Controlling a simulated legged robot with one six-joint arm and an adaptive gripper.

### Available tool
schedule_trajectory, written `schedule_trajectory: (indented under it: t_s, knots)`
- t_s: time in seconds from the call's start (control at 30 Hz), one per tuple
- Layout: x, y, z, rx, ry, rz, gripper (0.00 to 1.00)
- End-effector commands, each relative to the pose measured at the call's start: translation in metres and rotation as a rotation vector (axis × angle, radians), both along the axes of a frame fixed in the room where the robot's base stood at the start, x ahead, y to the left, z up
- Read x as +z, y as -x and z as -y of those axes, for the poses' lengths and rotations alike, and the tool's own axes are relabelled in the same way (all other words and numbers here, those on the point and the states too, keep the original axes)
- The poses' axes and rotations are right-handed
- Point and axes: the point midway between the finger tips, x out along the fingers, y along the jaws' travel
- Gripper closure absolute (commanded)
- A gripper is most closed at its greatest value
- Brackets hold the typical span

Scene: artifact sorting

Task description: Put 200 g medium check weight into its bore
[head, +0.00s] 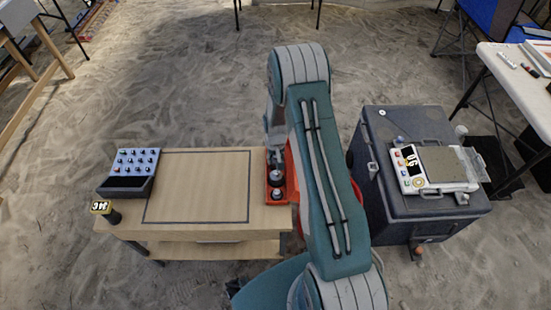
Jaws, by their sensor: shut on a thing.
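A red block (268,197) sits at the right end of the wooden table, partly behind my arm. Dark weights show at it, one nearer the front (277,193) and a dark knobbed weight (277,176) just behind it. My gripper (275,158) points down over the back part of the block, small and partly hidden by my arm. It is shut on a weight, which I take to be the medium check weight; its size mark cannot be read. Whether the held weight is inside a bore or above it cannot be told. The bores themselves are hidden.
The wooden table (180,225) has a bare outlined area (197,185) left of the block. A scale (440,168) rests on a dark case (410,125) at right.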

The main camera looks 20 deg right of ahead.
Motion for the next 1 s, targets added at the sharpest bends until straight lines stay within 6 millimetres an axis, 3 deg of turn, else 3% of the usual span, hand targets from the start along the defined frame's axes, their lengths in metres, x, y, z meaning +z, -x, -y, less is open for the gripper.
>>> schedule_trajectory:
  t_s: [0.23, 0.27, 0.3, 0.33, 0.77, 1.0]
  knots:
    - [-0.007, 0.0, 0.0, 0.0, 0.0, 0.001, 1.0]
    - [-0.006, 0.0, 0.0, 0.0, 0.0, 0.001, 0.42]
    - [-0.006, 0.0, 0.0, 0.0, 0.0, 0.001, 0.25]
    - [-0.006, 0.0, 0.0, 0.0, 0.0, 0.001, 0.21]
    - [-0.002, 0.0, 0.0, 0.0, 0.0, 0.001, 0.21]
    - [0.036, -0.001, 0.0, 0.0, 0.001, 0.004, 0.21]
